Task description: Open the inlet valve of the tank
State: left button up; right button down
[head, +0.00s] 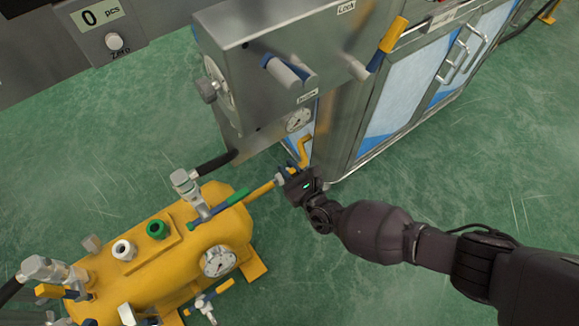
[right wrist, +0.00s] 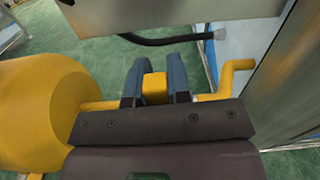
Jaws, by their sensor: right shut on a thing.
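The yellow tank (head: 160,262) lies at the lower left of the head view. Its round yellow body also fills the left of the right wrist view (right wrist: 45,110). A yellow pipe (head: 262,191) leaves its right end and bends upward (head: 305,150) beyond my right gripper. My right gripper (head: 289,172) is at this pipe, its blue fingers shut on a yellow block-like piece (right wrist: 154,86), which looks like the inlet valve handle. The valve body is mostly hidden by the gripper. My left gripper is not in view.
A steel machine box (head: 250,35) with gauges and levers overhangs above the gripper. A steel cabinet (head: 400,95) stands close on the right. Green floor (head: 450,180) is clear at right.

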jog(key=shift+s+a+f+n, duration=0.25)
jog(key=shift+s+a+n, duration=0.3)
jog(key=shift+n, duration=0.5)
jog(key=shift+s+a+f+n, duration=0.35)
jog(key=shift+a+n, duration=0.35)
jog(key=shift+n, duration=0.4)
jog(key=shift+s+a+f+n, duration=0.2)
jog(key=shift+s+a+n, duration=0.35)
jog(key=shift+n, duration=0.5)
jog(key=c, duration=1.1)
grip_release()
jog(key=shift+o, duration=0.2)
pick_arm(q)
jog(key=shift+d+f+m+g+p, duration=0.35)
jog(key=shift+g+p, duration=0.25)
jog(key=shift+p, duration=0.75)
pick_arm(e)
jog(key=v, duration=1)
jog(key=shift+s+d, duration=0.2)
jog(key=shift+s, duration=0.05)
